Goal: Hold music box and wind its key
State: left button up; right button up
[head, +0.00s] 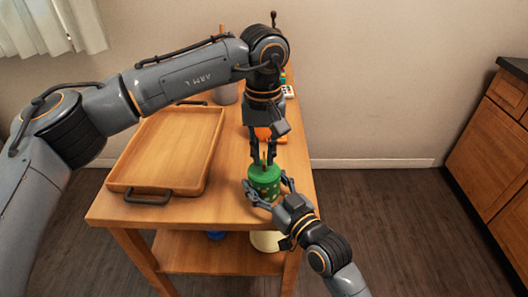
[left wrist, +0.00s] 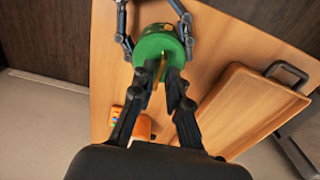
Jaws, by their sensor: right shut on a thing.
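The green music box (head: 262,186) stands upright near the table's front right corner; its round green top also shows in the left wrist view (left wrist: 158,46). A thin brownish key (head: 264,157) rises from the top. My right gripper (head: 268,190) is shut on the music box, with a finger on either side of its body. My left gripper (head: 263,162) points down from above, its two fingers apart on either side of the key (left wrist: 153,86). The fingertips are close to the lid; whether they touch it or the key is unclear.
A wooden tray (head: 127,184) with dark handles fills the table's left part. An orange object (head: 263,133) and a small colourful item (head: 289,91) lie behind the music box. A grey container (head: 226,94) stands at the back. The table's right edge is close to the music box.

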aim_at(264, 157)
pick_arm(q)
jog(key=shift+o, duration=0.4)
jog(key=shift+s, duration=0.1)
pick_arm(e)
jog(key=shift+f, duration=0.1)
pick_arm(q)
notch_tip(264, 157, up, 12)
pick_arm(e)
jog(key=o, duration=1.3)
